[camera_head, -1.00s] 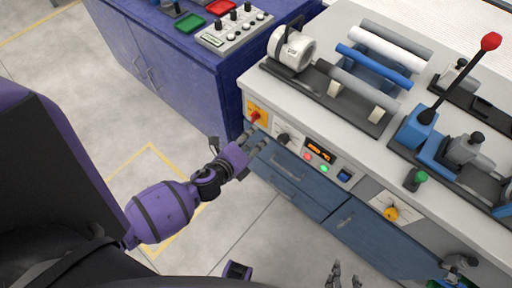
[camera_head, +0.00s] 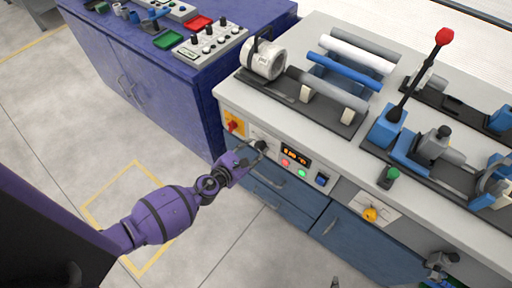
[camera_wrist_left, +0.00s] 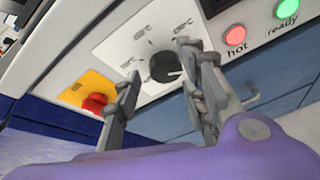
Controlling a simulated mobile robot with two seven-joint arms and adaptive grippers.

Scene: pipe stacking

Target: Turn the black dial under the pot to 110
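The black dial (camera_head: 261,146) sits on a white plate on the bench front, below the white round pot-like device (camera_head: 264,60). It shows clearly in the left wrist view (camera_wrist_left: 165,67), with markings around it too small to read surely. My left gripper (camera_head: 252,152) is at the dial. In the left wrist view, its fingers (camera_wrist_left: 158,82) are apart, one on each side of the dial with gaps visible. I cannot tell whether either fingertip touches it. Only a small grey tip, possibly of my right gripper (camera_head: 335,283), shows at the bottom edge of the head view.
A red knob on a yellow plate (camera_head: 233,125) is left of the dial. Drawer handles (camera_head: 268,178) protrude below. A purple cabinet (camera_head: 160,90) stands at left.

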